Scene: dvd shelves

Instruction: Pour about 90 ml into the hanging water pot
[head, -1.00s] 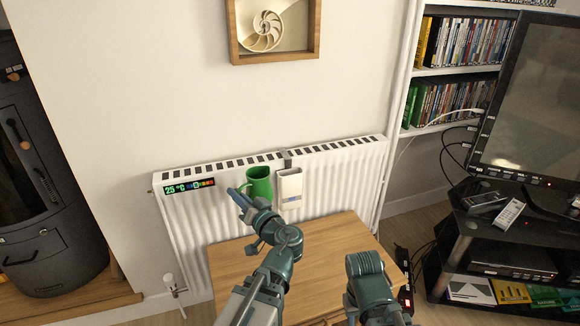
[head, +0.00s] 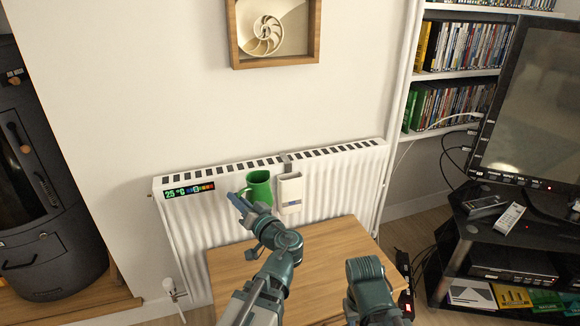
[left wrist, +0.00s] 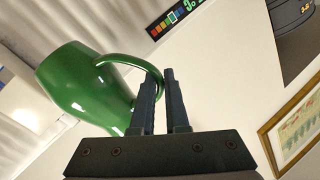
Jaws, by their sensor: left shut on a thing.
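A green jug (head: 257,188) is held up in front of the white radiator, roughly upright in the head view. My left gripper (head: 238,196) is shut on the jug's handle at its left side; in the left wrist view the fingers (left wrist: 160,100) close on the handle beside the green body (left wrist: 84,88). The white hanging water pot (head: 290,191) hangs on the radiator front by a grey hook over its top, just right of the jug. The jug's contents and the pot's inside level cannot be made out. My right arm shows at the lower middle, but its gripper is not visible.
The white radiator (head: 335,180) stands against the wall, with a temperature strip (head: 189,190) at its left. A wooden table (head: 335,245) below is bare where visible. A black stove (head: 45,210) is at left; a television stand (head: 515,235) is at right.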

